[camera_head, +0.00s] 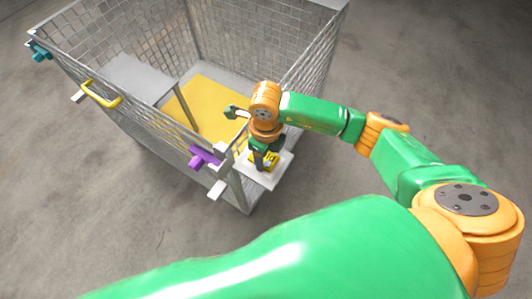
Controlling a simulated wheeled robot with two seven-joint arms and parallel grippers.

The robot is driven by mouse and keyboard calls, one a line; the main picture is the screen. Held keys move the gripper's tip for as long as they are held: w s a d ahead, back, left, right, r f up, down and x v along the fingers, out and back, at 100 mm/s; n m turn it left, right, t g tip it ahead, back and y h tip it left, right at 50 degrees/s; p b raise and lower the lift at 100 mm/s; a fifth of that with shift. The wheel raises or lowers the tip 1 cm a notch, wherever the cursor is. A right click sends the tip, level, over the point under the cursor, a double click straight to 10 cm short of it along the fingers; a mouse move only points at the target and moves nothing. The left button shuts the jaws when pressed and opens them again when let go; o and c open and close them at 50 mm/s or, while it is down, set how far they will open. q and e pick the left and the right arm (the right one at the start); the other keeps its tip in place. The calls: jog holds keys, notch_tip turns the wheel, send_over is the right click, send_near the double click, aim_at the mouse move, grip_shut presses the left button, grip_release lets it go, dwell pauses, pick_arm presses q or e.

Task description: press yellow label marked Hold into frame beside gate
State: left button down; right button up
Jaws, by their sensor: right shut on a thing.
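My right gripper (261,160) points down at the near right corner of the mesh cage. It is shut on a small yellow label (270,162) with dark marks, too small to read. The label is at or just above a pale grey plate (284,162), which looks like the frame beside the gate. I cannot tell whether the label touches it. The gate (148,133) is the cage's near side, with a yellow handle (101,94) and a purple block (205,157) at its right end. The fingers partly hide the label. My left gripper is not in view.
Inside the cage (231,181) are a yellow floor panel (213,104) and a grey table (126,76). A teal block (39,51) is at the gate's left end. Pale tabs stick out near the handle and the purple block. The concrete floor around is clear.

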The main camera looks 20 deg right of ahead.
jog(key=shift+f, duration=0.1)
jog(key=shift+f+b, duration=0.35)
jog(key=shift+b, duration=0.2)
jog(key=o, duration=1.4)
jog(key=shift+o, duration=0.4)
jog(key=shift+r, duration=0.1)
notch_tip(320, 180, up, 7)
jog(key=p, duration=0.5)
jog(key=shift+p, duration=0.3)
grip_shut()
